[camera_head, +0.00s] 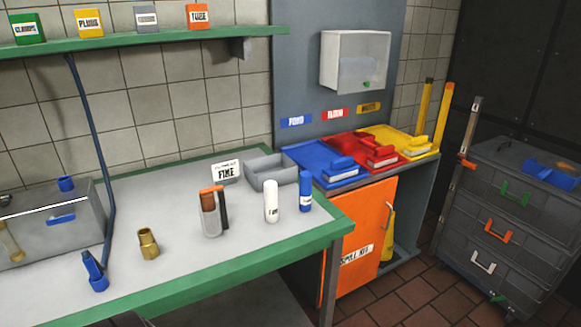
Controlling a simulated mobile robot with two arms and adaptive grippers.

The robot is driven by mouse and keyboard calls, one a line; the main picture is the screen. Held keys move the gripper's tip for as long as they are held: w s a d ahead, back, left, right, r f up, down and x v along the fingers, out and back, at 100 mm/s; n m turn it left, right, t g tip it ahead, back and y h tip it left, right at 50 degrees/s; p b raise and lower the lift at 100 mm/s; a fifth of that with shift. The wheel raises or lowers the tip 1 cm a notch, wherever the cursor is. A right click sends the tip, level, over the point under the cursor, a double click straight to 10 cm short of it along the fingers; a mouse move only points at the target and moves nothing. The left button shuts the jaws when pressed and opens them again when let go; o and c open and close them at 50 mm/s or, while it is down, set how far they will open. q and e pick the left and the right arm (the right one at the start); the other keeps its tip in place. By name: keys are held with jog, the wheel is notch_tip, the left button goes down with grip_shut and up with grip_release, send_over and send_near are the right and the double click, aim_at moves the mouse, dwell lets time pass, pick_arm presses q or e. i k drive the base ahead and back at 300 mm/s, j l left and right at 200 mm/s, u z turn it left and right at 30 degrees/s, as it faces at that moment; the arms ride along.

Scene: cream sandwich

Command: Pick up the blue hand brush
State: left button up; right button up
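A blue hand brush (340,165) with a pale bristle edge lies on a blue dustpan (308,157) on top of the orange-doored cabinet. It is the leftmost of three matching sets, next to a red brush (381,154) on a red dustpan (345,146) and a yellow brush (418,144) on a yellow dustpan (388,136). Neither of my grippers shows in the head view.
A green-edged bench (180,258) stands left of the cabinet (362,235). On it are a grey tray (272,184), a white bottle (271,202), a blue bottle (305,192) and a brass fitting (148,243). A grey drawer unit (480,220) stands right. Tiled floor shows between.

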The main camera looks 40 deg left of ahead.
aim_at(344, 168)
jog(key=u, duration=1.1)
